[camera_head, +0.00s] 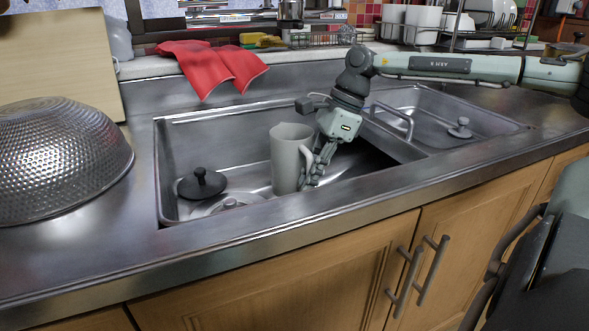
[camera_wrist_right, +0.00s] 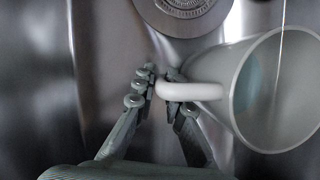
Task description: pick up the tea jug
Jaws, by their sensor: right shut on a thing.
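The tea jug (camera_head: 287,160) is a tall grey-white jug with a handle on its right side. I cannot tell whether the jug touches the basin floor. My left gripper is not in view.
A black-knobbed lid (camera_head: 202,183) lies at the basin's left. A large metal colander (camera_head: 60,160) sits on the left counter. The front counter strip is clear.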

